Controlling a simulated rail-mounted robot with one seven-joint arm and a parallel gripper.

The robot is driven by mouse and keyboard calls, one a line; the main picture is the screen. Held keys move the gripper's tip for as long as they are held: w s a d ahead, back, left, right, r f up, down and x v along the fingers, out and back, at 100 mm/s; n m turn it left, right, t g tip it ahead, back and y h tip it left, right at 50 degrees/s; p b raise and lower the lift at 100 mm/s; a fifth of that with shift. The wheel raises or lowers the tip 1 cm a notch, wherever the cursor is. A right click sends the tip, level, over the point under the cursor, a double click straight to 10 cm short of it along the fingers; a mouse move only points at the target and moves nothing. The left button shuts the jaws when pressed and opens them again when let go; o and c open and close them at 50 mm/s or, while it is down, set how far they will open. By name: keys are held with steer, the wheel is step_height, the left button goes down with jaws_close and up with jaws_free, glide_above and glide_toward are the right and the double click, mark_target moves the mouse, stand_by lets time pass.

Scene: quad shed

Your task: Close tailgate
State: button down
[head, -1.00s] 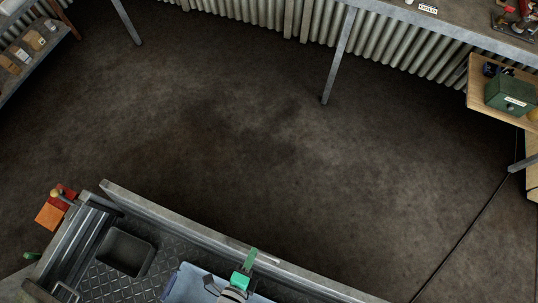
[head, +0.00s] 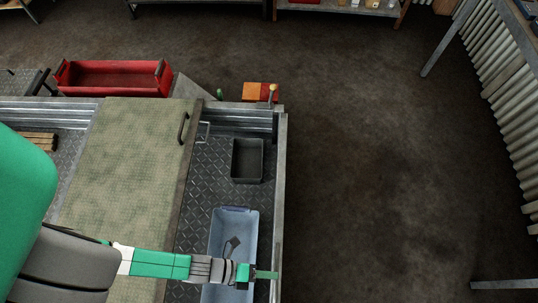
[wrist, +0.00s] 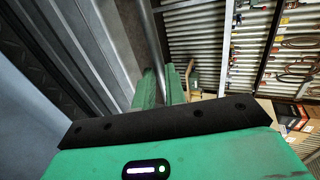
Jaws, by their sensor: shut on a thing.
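The tailgate (head: 280,190) is the long grey metal panel at the right end of the bed in the head view. It shows nearly edge-on and looks upright; I cannot tell whether it is latched. My gripper (head: 268,274) reaches across the bed to its near part, green fingers over its top edge. In the wrist view, the green fingers of my gripper (wrist: 161,86) are shut on a grey metal bar (wrist: 151,35) along the tailgate. The exact contact is partly hidden by the fingers.
In the bed are a blue bin (head: 234,218) under my wrist and a dark tray (head: 247,160). A hinged-looking patterned cover (head: 125,160) lies left. A red crate (head: 115,78) and an orange-red box (head: 258,92) stand beyond. The floor (head: 380,160) right of the tailgate is clear.

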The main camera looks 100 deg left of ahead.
steer(key=c, duration=1.5)
jaws_free()
steer(key=shift+s+d+f, duration=0.1)
steer(key=shift+s+f, duration=0.55)
steer(key=shift+o, duration=0.2)
steer(key=shift+w+r, duration=0.1)
steer(key=shift+w+r, duration=0.1)
steer(key=p+v, duration=0.1)
steer(key=v, duration=0.7)
steer(key=shift+w, duration=0.15)
